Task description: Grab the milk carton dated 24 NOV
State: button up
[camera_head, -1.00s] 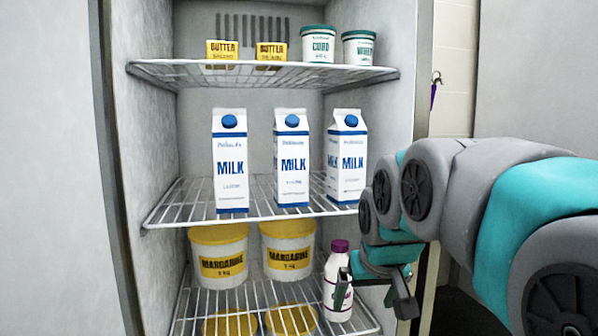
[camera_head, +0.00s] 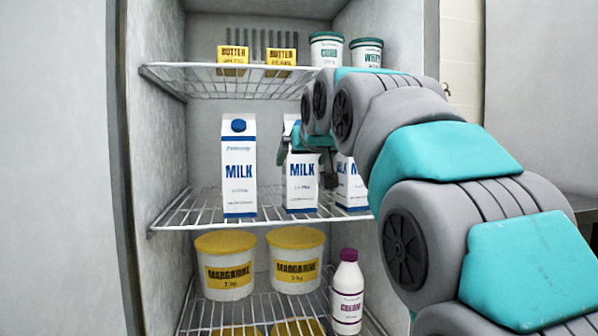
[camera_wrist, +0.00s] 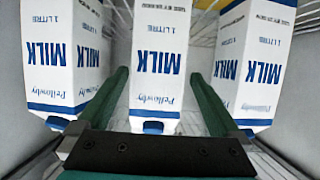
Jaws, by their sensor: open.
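Three white-and-blue milk cartons stand upright on the middle fridge shelf: the left carton (camera_head: 239,180), the middle carton (camera_head: 301,185) and the right carton (camera_head: 350,190), partly hidden by my arm. The wrist view shows them upside down: a left carton (camera_wrist: 66,50), a middle carton (camera_wrist: 160,50) and a right carton (camera_wrist: 258,60). The small print is too fine to read, so I cannot tell any date. My gripper (camera_head: 308,150) is open at the middle carton. In the wrist view, the gripper's fingers (camera_wrist: 158,76) lie on either side of that carton, with no clear contact.
The neighbouring cartons stand close on both sides. The upper wire shelf (camera_head: 210,83) holds butter packs (camera_head: 233,62) and lidded tubs (camera_head: 326,50). Below are margarine tubs (camera_head: 225,278) and a purple-capped bottle (camera_head: 347,300). The fridge's left wall (camera_head: 158,150) is near the left carton.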

aim_at(299, 168)
jog(key=shift+x, duration=2.9)
jog(key=shift+s+d+f, duration=0.1)
jog(key=shift+d, duration=0.05)
grip_shut()
